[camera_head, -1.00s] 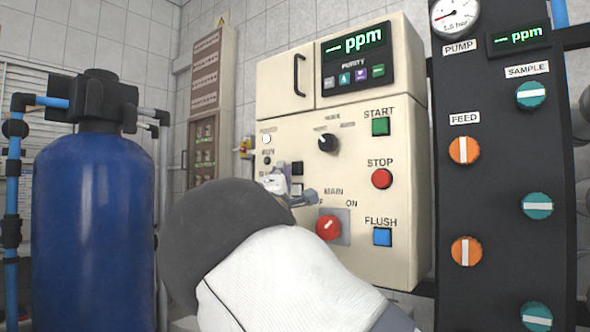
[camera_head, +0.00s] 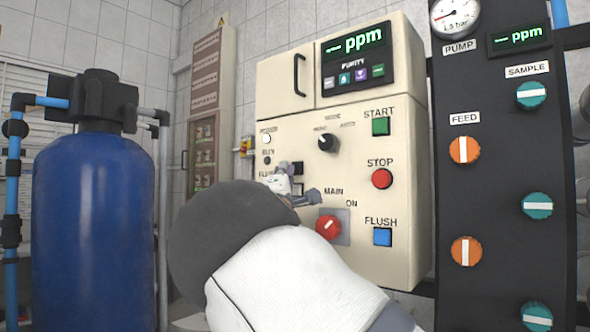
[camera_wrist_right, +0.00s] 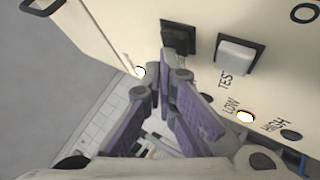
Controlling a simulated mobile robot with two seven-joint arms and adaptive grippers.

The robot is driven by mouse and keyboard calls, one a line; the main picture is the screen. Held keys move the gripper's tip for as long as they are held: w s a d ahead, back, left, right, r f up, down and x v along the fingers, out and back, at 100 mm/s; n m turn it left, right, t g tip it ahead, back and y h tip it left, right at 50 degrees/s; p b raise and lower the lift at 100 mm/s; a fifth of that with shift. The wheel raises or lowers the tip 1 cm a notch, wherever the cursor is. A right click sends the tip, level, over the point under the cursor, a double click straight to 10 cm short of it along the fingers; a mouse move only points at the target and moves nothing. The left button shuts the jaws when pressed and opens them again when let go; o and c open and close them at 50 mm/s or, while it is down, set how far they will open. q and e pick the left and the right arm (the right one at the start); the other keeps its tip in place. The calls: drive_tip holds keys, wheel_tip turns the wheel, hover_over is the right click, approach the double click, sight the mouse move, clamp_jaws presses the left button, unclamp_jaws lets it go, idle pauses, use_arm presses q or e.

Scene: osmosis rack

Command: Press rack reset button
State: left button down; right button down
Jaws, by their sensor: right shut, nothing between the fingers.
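The cream control cabinet (camera_head: 380,260) fills the middle of the head view. My right gripper (camera_head: 287,186) is shut and empty in front of its lower left face, partly behind my own forearm. In the right wrist view, the shut fingers (camera_wrist_right: 163,72) are close to a dark square button (camera_wrist_right: 178,38); I cannot tell whether they touch it. Any label for it is hidden, so I cannot confirm it is the reset button. A white square button (camera_wrist_right: 238,55) marked TEST sits beside it. My left gripper does not show.
A green START button (camera_head: 380,127), red STOP button (camera_head: 382,178), blue FLUSH button (camera_head: 382,237) and red MAIN knob (camera_head: 328,227) are on the same face. A blue tank (camera_head: 93,225) stands left. A dark valve panel (camera_head: 500,150) stands right.

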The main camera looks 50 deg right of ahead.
drive_tip(key=shift+d, duration=0.45)
drive_tip(key=shift+a, duration=0.1)
idle(0.4)
drive_tip(key=shift+a, duration=0.8)
drive_tip(key=a, duration=0.5)
drive_tip(key=shift+s+p, duration=0.25)
drive_tip(key=shift+p, duration=0.05)
idle(0.4)
